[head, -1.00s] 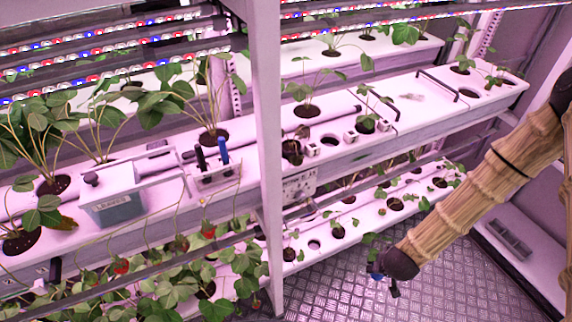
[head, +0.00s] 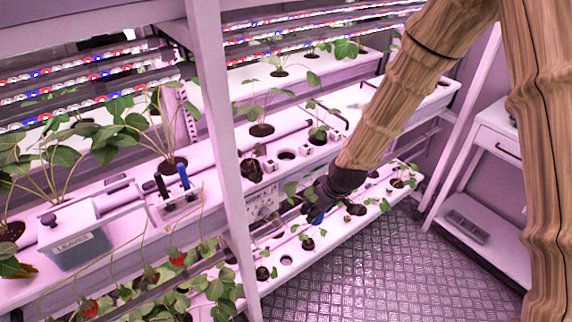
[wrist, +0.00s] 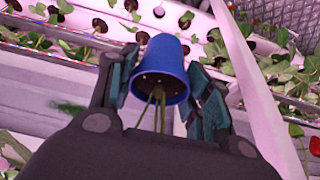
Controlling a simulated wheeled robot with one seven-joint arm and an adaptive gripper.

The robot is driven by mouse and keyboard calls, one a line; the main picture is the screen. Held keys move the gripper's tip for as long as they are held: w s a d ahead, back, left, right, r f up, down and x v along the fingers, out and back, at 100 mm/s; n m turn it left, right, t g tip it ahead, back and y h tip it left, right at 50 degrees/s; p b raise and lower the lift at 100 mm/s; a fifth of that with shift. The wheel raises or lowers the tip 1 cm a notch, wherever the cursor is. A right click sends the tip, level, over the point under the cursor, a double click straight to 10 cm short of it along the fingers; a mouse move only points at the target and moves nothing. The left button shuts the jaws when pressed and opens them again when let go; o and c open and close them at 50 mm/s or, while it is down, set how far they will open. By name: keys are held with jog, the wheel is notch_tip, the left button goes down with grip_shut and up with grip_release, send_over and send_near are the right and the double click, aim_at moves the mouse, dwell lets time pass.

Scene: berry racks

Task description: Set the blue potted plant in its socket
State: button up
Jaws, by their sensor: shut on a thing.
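My gripper (head: 318,214) is shut on the blue potted plant. In the wrist view the blue pot (wrist: 164,58) sits between the two fingers, with its soil and green stems facing the camera. In the head view only a small blue patch of the pot (head: 317,218) shows at the dark gripper, in front of the lower white shelf; I cannot tell whether they touch. An empty round socket (head: 286,260) shows on the lower shelf, left of the gripper. Another empty socket (head: 287,155) is on the upper shelf. Which one belongs to the blue plant is not clear.
A white rack post (head: 217,150) stands left of the gripper. Planted seedlings fill other holes nearby. A blue-grey labelled box (head: 80,245) and a small tool holder (head: 180,205) are on the upper shelf. The metal floor (head: 370,270) in front is clear. A white cart (head: 495,150) stands right.

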notch_tip(320, 180, up, 15)
jog(key=w+d+n+g+y, duration=0.1)
jog(key=d+n, duration=0.1)
jog(key=n, duration=0.3)
jog(key=shift+w+a+f+p, duration=0.6)
jog(key=shift+w+a+p, duration=1.05)
jog(key=shift+w, duration=0.75)
jog(key=shift+w+a+f+p, duration=0.55)
jog(key=shift+w+a+p, duration=0.75)
jog(key=shift+w+a, duration=0.85)
jog(key=shift+w+a+f+p, duration=0.6)
jog(key=shift+w+a+p, duration=0.95)
jog(key=shift+w, duration=1.05)
jog(key=shift+s+f+b, duration=0.2)
jog(key=shift+f+b, duration=0.25)
jog(key=shift+f, duration=0.1)
